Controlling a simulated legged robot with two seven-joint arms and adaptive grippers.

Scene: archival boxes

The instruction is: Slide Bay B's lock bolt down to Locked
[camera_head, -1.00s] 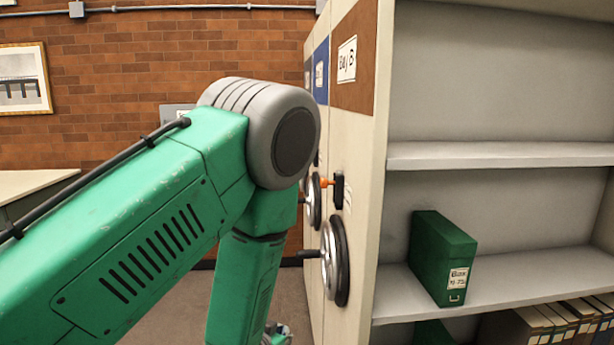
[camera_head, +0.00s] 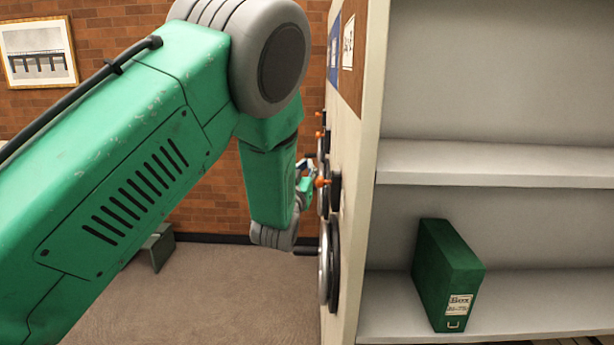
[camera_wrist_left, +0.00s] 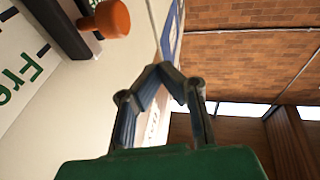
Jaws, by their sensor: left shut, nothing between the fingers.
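Bay B's end panel (camera_head: 349,150) is cream, with a brown upper part and a white label seen very obliquely. Its lock bolt has an orange knob (camera_head: 321,182) on a dark slide track (camera_head: 335,190). In the left wrist view the orange knob (camera_wrist_left: 108,19) and dark track (camera_wrist_left: 60,28) show at upper left, beside a white plate with green lettering reading "Fre…" (camera_wrist_left: 22,78). My left gripper (camera_head: 308,176) is beside the knob in the head view, partly hidden by the knob. In the wrist view its fingertips (camera_wrist_left: 160,72) meet, empty and apart from the knob. My right gripper is not in view.
A round handwheel (camera_head: 329,265) with a protruding handle sits below the bolt. More orange knobs (camera_head: 319,134) show on the bays behind. Open shelves with a green box (camera_head: 446,275) are at right. Carpet (camera_head: 215,290) is clear below my arm.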

